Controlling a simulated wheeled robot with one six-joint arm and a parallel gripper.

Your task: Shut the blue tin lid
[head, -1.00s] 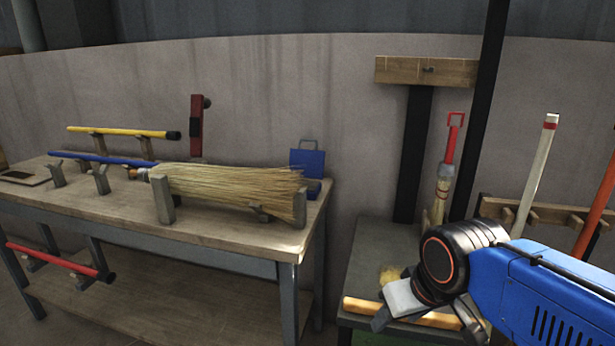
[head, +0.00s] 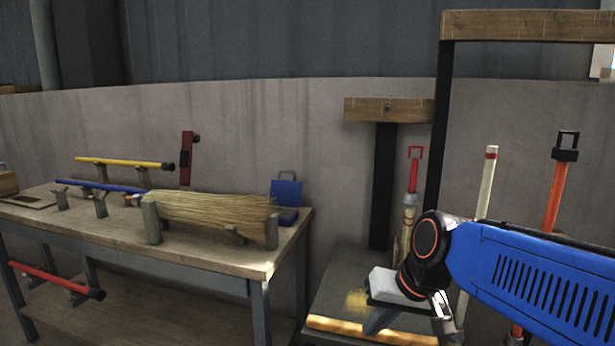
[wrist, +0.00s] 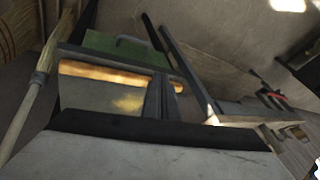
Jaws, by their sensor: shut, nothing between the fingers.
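The blue tin (head: 287,216) stands at the back right end of the workbench. Its blue lid (head: 286,192) is raised upright, with a handle at its top edge. My gripper (head: 375,325) hangs over the small stand, well to the right of the tin and apart from it. In the wrist view my gripper (wrist: 160,90) shows as a dark, narrow finger shape, shut and empty. The tin is not seen in the wrist view.
A straw broom (head: 205,212) lies in supports on the workbench (head: 200,258), left of the tin. A dark red upright piece (head: 187,158) stands behind it. Upright posts and handles rise behind my arm. A green handled object (wrist: 125,50) shows in the wrist view.

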